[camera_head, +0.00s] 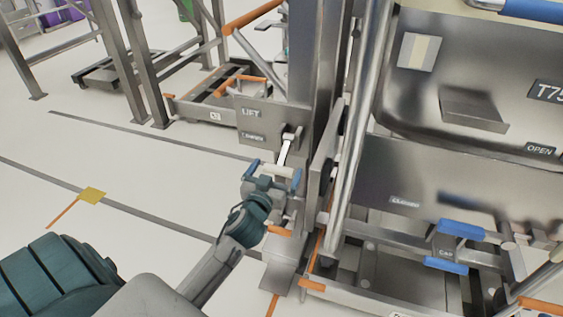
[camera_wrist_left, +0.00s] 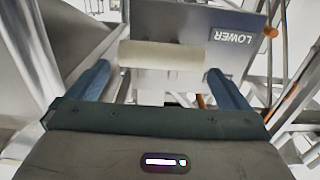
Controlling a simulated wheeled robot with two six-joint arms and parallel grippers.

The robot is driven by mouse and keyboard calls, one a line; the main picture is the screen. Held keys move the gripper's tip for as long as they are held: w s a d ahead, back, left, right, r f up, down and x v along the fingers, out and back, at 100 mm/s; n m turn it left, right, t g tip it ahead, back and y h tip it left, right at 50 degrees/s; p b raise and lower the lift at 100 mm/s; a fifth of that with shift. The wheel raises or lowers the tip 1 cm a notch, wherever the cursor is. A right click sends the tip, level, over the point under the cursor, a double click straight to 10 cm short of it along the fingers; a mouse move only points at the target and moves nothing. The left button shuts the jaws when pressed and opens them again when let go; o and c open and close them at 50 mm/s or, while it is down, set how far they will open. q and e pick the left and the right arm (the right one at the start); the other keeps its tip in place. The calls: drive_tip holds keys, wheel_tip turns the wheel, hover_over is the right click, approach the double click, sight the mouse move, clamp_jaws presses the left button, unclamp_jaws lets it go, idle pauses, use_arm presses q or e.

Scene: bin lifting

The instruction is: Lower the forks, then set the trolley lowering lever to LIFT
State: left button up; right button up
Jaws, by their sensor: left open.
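The trolley lever (camera_head: 284,151) is a pale metal arm on the column, slanting down to a cream cylindrical handle (camera_wrist_left: 160,55). Its grey plate (camera_head: 268,119) carries a LIFT label (camera_head: 250,113) above a second label, which reads LOWER (camera_wrist_left: 231,37) in the left wrist view. The handle lies below the lower label in the head view. My left gripper (camera_head: 272,174) is open, its blue fingers at either end of the handle; I cannot tell whether they touch it. The forks cannot be clearly made out. My right gripper is not in view.
A large steel bin (camera_head: 470,105) stands right of the column, with a blue-handled part marked CAP (camera_head: 446,253) below. A steel frame (camera_head: 128,60) and another trolley base (camera_head: 212,103) stand behind. The floor on the left is open, with a yellow marker (camera_head: 92,195).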

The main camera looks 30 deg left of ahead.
sight(280, 163)
use_arm(q)
drive_tip(key=shift+x, duration=2.25)
drive_tip(key=shift+c, duration=0.4)
